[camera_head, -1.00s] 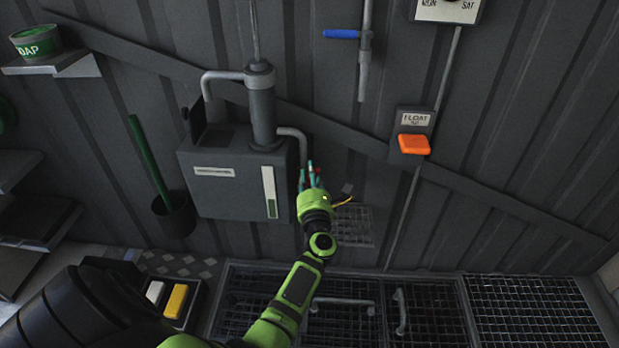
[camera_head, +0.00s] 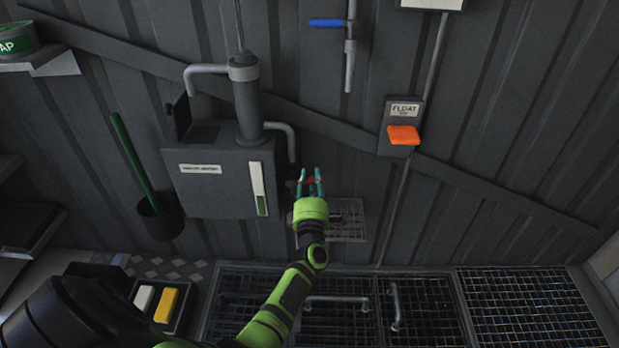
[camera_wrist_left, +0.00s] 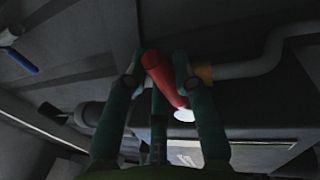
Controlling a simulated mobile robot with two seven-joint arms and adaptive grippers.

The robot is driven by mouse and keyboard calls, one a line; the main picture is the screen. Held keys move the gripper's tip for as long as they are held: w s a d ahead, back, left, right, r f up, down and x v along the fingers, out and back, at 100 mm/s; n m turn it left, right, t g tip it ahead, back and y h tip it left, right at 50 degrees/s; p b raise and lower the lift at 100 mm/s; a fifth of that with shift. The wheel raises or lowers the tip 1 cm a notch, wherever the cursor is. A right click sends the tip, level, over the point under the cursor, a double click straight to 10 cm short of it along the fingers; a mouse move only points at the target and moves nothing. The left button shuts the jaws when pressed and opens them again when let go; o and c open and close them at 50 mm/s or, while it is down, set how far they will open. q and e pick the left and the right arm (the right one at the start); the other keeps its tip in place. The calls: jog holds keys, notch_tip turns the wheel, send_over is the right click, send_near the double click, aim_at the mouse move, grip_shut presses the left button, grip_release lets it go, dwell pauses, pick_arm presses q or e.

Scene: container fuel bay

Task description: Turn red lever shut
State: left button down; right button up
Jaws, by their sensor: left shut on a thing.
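The red lever (camera_wrist_left: 162,75) shows in the left wrist view, slanting between the fingers of my left gripper (camera_wrist_left: 155,80). A pale round end shows at its lower right. My left gripper is shut on the lever. In the head view my left gripper (camera_head: 311,180) is below and right of the grey tank's bent outlet pipe, with a little red of the lever between its fingers. The fingers and the small picture hide much of the lever there. A brass-coloured collar (camera_wrist_left: 205,73) sits on the pipe beside the lever. My right gripper is not in view.
The grey tank box (camera_head: 220,180) with a gauge strip is on the wall left of my gripper. A blue handle (camera_head: 327,23) and an orange float switch (camera_head: 403,135) are up and right. A wire shelf (camera_head: 350,225) is close beneath. Metal gratings (camera_head: 430,310) cover the floor.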

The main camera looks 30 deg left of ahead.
pick_arm(q)
jog(key=shift+a+f+m, duration=0.1)
jog(key=shift+f+m, duration=0.15)
jog(key=shift+m, duration=0.65)
jog(key=c, duration=1.2)
grip_release()
jog(key=shift+w+f+h, duration=0.1)
jog(key=shift+h, duration=0.2)
jog(key=shift+c, duration=0.2)
jog(key=shift+s+d+f, duration=0.15)
jog(key=shift+s+d, duration=0.1)
jog(key=shift+s, duration=0.1)
jog(key=v, duration=1.1)
jog(key=shift+f, duration=0.1)
